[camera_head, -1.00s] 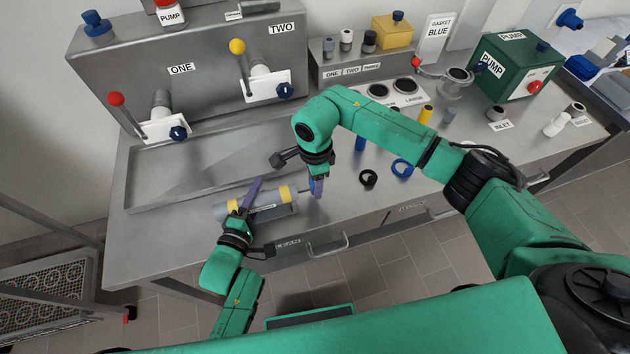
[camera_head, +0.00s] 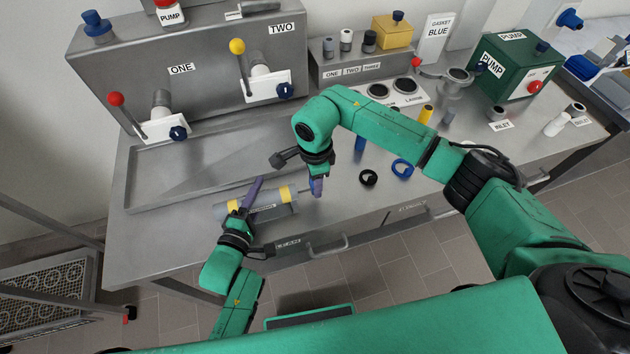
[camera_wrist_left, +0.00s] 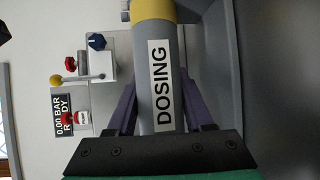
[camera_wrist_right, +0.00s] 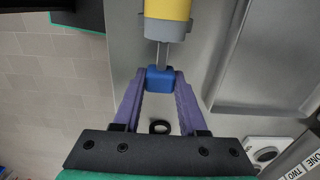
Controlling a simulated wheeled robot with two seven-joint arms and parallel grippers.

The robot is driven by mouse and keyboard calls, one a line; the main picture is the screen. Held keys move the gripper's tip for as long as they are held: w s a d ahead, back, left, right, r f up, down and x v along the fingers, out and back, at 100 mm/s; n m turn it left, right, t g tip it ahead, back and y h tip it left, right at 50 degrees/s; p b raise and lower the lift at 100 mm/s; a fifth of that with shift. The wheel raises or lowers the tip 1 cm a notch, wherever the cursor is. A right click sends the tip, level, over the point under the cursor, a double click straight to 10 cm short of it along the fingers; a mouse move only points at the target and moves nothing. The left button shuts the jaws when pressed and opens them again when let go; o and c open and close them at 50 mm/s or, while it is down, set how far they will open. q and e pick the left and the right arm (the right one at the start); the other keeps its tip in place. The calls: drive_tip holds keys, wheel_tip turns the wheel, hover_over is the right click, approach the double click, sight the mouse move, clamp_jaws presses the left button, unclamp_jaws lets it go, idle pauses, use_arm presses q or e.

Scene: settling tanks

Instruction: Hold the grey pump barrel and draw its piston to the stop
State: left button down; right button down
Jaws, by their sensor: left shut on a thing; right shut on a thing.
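The grey pump barrel (camera_head: 265,198) has yellow bands and lies sideways near the bench's front edge. Its DOSING label shows in the left wrist view, where the barrel (camera_wrist_left: 154,40) passes between my left fingers. My left gripper (camera_head: 250,195) is shut around the barrel's middle. My right gripper (camera_head: 316,186) is at the barrel's right end, shut on the blue piston handle (camera_wrist_right: 160,78). A short length of bare piston rod (camera_wrist_right: 162,56) shows between the barrel end and the handle. The piston inside the barrel is hidden.
A black ring (camera_head: 368,170) and a blue ring (camera_head: 402,168) lie right of my right gripper. A shallow metal tray (camera_head: 150,197) is behind the barrel. The panel labelled ONE and TWO (camera_head: 205,85) stands at the back. A drawer handle (camera_head: 330,248) juts out in front.

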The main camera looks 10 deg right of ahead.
idle(0.6)
drive_tip(key=d, duration=0.5)
drive_tip(key=w+d, duration=0.1)
drive_tip(key=d, duration=0.1)
drive_tip(key=shift+d, duration=0.3)
use_arm(q)
drive_tip(key=shift+a, duration=0.1)
use_arm(e)
drive_tip(key=shift+c, duration=2.2)
unclamp_jaws()
drive_tip(key=shift+a+r, duration=0.15)
wheel_tip(320, 180, up, 12)
